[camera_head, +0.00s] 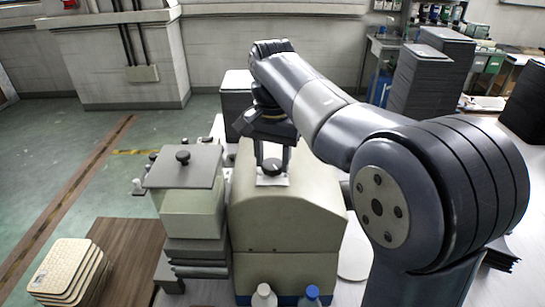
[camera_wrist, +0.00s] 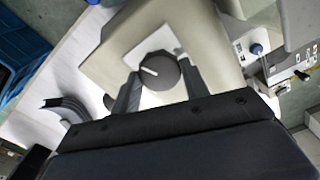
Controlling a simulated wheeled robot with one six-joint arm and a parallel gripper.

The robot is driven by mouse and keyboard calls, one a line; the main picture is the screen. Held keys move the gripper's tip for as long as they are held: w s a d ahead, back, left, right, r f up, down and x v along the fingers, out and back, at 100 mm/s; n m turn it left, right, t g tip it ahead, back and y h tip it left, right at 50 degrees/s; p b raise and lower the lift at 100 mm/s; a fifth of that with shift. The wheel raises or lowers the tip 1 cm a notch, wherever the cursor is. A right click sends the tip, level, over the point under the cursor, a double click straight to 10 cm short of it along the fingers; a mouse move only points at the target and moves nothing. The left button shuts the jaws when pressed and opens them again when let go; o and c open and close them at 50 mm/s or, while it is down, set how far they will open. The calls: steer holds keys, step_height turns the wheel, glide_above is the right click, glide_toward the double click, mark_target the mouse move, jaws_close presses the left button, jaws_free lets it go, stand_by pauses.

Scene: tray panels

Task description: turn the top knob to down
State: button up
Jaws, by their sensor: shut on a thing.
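The top knob (camera_head: 272,166) is a dark round dial on a small white plate (camera_head: 268,182), on top of a beige housing (camera_head: 285,222). In the wrist view the knob (camera_wrist: 160,76) shows a short white pointer mark lying left of its middle, roughly sideways in the picture. My gripper (camera_head: 272,158) reaches down from above, with one finger on each side of the knob. In the wrist view my gripper (camera_wrist: 159,68) is shut on the knob.
A grey-lidded box (camera_head: 190,210) stands close left of the housing. Two bottles, white-capped (camera_head: 264,296) and blue-capped (camera_head: 311,297), stand in front. Stacked dark trays (camera_head: 418,80) stand at back right. A stack of light panels (camera_head: 70,270) lies at front left.

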mark_target(272, 163)
steer(key=n, duration=1.2)
steer(key=shift+n, duration=0.3)
stand_by(0.4)
steer(key=o, duration=1)
step_height(272, 163, up, 11)
steer(key=shift+f, duration=0.25)
step_height(272, 163, down, 10)
steer(key=shift+f, duration=0.25)
stand_by(0.6)
